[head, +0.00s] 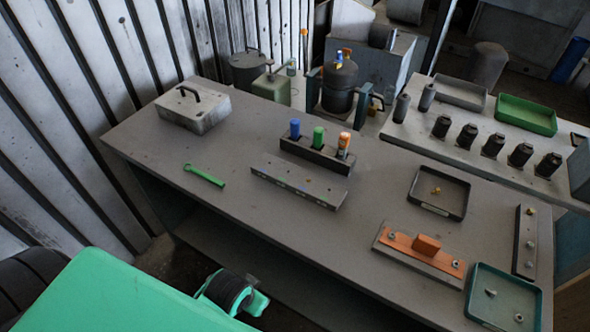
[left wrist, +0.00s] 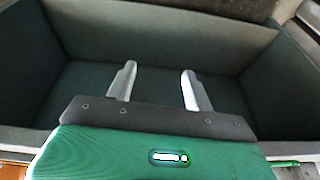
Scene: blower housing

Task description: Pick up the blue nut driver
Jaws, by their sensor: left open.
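The blue nut driver (head: 295,129) stands upright at the left end of a dark holder block (head: 316,155) on the grey table, in the head view. A green driver (head: 318,137) and an orange one (head: 344,144) stand beside it in the same block. My left gripper (left wrist: 158,72) is open and empty in the left wrist view, its fingers over a dark box-like hollow. Its fingers cannot be made out in the head view, where green parts of my arm show at the lower left. My right gripper is not in view.
A grey slotted rail (head: 297,187) lies in front of the block. A green wrench (head: 204,175) and a grey metal box (head: 193,108) are to the left. A black tray (head: 424,207), an orange fixture (head: 395,243) and a green tray (head: 478,314) are at right.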

